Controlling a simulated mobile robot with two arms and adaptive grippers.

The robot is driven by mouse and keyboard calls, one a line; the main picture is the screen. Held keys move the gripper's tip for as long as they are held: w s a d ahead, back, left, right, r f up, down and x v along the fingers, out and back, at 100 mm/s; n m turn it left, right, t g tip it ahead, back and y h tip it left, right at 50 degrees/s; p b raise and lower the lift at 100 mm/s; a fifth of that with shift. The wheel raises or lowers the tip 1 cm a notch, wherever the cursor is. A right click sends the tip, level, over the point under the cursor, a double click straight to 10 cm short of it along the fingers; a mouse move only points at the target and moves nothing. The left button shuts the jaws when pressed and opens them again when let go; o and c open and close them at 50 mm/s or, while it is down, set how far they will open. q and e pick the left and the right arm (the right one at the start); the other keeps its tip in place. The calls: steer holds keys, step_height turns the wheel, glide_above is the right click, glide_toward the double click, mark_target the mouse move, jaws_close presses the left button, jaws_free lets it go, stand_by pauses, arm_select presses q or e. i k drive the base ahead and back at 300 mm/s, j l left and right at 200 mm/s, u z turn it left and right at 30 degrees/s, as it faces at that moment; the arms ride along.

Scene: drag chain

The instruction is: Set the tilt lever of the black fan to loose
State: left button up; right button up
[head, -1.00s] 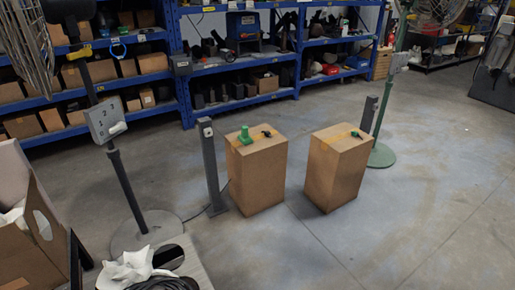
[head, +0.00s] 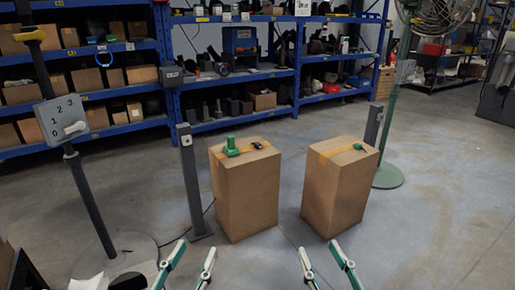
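The black fan's pole (head: 88,200) stands at the left of the head view, with a grey control box (head: 61,119) numbered 0 to 3 on it. Its round base (head: 130,252) is partly cut off by things at the lower left. The fan's head is out of view above. My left gripper (head: 196,250) is open and empty at the bottom, right of the fan base and well below the lever. My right gripper (head: 319,249) is open and empty.
Two cardboard boxes (head: 247,190) (head: 338,190) stand ahead with small items on top, beside grey posts (head: 190,180) (head: 373,125). A green fan (head: 388,174) stands at the right. Blue shelves (head: 230,75) line the back. The right floor is clear.

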mark_target(40, 34)
steer(key=u, duration=1.25)
steer(key=l+u, duration=0.6)
steer(key=l, duration=0.25)
steer(key=i+l+u, duration=0.15)
steer(key=l+u, duration=0.25)
steer(key=i+l+u, duration=0.15)
steer(key=l+u, duration=1.05)
steer(key=l, duration=0.15)
